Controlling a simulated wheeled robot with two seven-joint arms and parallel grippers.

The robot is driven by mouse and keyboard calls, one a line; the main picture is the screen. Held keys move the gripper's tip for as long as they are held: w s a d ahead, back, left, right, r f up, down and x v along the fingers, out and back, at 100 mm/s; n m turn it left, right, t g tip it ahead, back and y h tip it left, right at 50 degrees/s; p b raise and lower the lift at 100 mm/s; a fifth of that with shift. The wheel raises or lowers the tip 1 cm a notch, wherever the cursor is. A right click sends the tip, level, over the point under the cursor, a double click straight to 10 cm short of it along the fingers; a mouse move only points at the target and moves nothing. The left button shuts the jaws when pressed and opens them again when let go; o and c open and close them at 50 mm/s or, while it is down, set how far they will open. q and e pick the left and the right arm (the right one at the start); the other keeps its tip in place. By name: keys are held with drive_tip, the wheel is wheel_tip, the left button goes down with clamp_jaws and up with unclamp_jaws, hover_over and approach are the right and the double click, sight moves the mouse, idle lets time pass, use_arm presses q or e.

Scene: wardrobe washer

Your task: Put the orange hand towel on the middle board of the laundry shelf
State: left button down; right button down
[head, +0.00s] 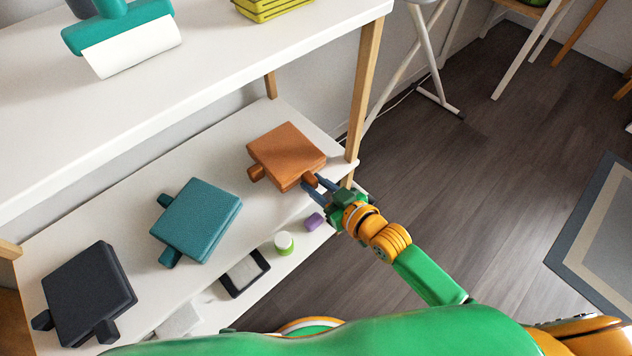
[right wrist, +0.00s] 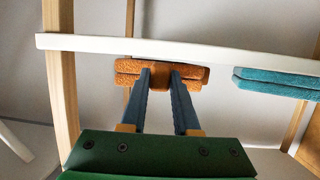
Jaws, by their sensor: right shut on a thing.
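The orange hand towel (head: 286,150) is a folded square with small tabs, at the right end of the shelf's middle board (head: 222,158). My right gripper (head: 314,184) is shut on its front tab. In the right wrist view, which looks upside down, the towel (right wrist: 190,75) lies flat against or very close to the white board (right wrist: 230,48); I cannot tell whether its full weight rests there. The gripper's fingers (right wrist: 159,105) stand on both sides of the tab. My left gripper is not in view.
A teal folded towel (head: 200,220) and a dark one (head: 88,294) lie left on the same board. The top board (head: 200,75) holds a teal-and-white item (head: 125,40) and a yellow stack (head: 265,8). Below are a purple block (head: 314,221) and a green-lidded jar (head: 284,243). A wooden post (head: 365,85) stands right.

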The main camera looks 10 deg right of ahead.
drive_tip(key=shift+f, duration=0.25)
idle(0.3)
drive_tip(key=shift+c, duration=1.3)
unclamp_jaws()
